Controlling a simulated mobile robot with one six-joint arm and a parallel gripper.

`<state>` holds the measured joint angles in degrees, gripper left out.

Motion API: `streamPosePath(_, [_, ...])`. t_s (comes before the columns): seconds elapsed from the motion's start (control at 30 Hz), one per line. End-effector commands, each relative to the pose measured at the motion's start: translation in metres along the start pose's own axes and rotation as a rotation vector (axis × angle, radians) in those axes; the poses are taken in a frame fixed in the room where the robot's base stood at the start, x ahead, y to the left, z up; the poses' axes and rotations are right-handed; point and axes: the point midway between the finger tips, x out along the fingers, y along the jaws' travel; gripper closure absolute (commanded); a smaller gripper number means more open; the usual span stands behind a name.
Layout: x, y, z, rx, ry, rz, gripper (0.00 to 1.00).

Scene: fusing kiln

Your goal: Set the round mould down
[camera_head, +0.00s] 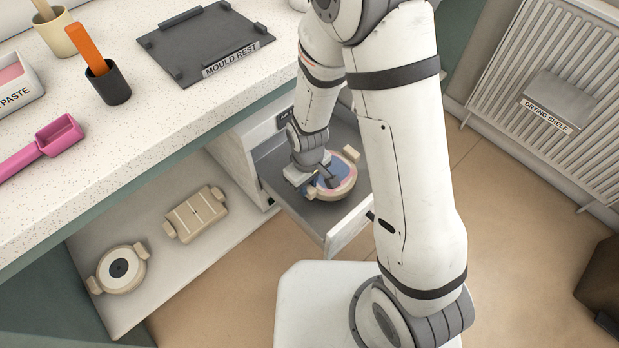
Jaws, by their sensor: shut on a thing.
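A round beige mould (347,186) with a small lug at its upper right shows blue and pink on its upper face. It is inside or just over the pulled-out grey drawer (285,166), below the counter. My gripper (318,180) is shut on the mould at its left side. The gripper and wrist hide part of the mould's left side. I cannot tell whether the mould touches the drawer floor. The mould rest (212,40), a dark labelled plate with raised corners, lies empty on the counter.
A round mould with a dark centre (121,268) and a rectangular mould (196,215) sit on the low shelf (165,275). The counter holds a pink scoop (45,145), a black cup (108,86) and a paste box (15,80). A drying shelf (560,103) is at right.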

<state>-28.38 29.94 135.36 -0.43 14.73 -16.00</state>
Motion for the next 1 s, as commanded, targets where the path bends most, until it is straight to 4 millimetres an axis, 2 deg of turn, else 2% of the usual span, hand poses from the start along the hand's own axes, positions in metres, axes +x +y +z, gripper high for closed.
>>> streamPosePath(0.03, [0.009,0.0,0.0,-0.001,0.0,0.0,1.0])
streamPosePath(0.2, [0.015,0.003,-0.004,-0.001,0.003,0.001,1.0])
streamPosePath(0.43, [0.015,0.032,-0.029,0.0,0.004,0.002,1.0])
streamPosePath(0.53, [0.026,0.03,-0.027,-0.003,0.001,0.001,1.0])
streamPosePath(0.9, [0.03,0.029,-0.027,-0.003,0.003,0.002,1.0])
streamPosePath(0.93, [0.03,0.029,-0.027,-0.003,0.003,0.002,0.78])
streamPosePath(1.0, [0.029,0.029,-0.027,-0.004,0.003,0.002,0.72])
